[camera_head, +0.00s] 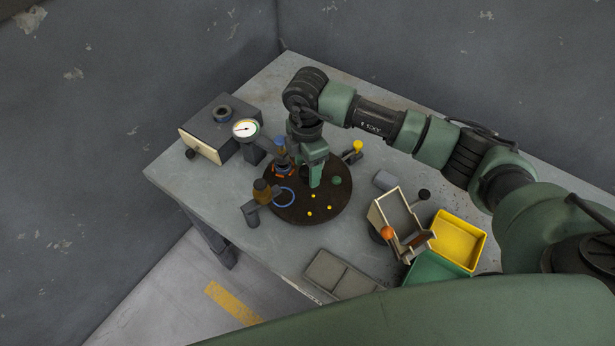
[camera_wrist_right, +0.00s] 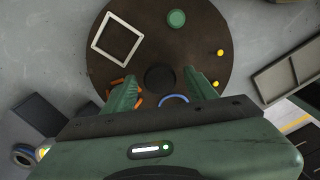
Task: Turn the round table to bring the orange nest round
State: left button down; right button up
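The round table (camera_head: 298,211) is a dark brown disc on the grey bench; it fills the middle of the right wrist view (camera_wrist_right: 195,40). The orange nest (camera_head: 279,174) shows at its left side in the head view, partly covered. In the wrist view its orange parts (camera_wrist_right: 117,86) lie by the left finger. A blue ring (camera_head: 292,202), a green disc (camera_head: 337,181) and yellow pegs are also on it. A white square frame (camera_wrist_right: 97,45) shows in the wrist view. My right gripper (camera_head: 312,183) is over the disc, fingers apart with nothing between; contact is unclear. My left gripper is out of view.
A dial gauge (camera_head: 245,129) and grey box (camera_head: 221,132) stand left of the disc. A bracket with a brown knob (camera_head: 261,189) stands at its front left. A cream fixture (camera_head: 378,215), yellow tray (camera_head: 457,242), green tray (camera_head: 431,270) and grey divided tray (camera_head: 338,274) lie to the right and front.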

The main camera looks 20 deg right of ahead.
aim_at(307, 171)
notch_tip(307, 171, up, 7)
jog(key=p, duration=0.5)
dwell(0.3)
dwell(0.5)
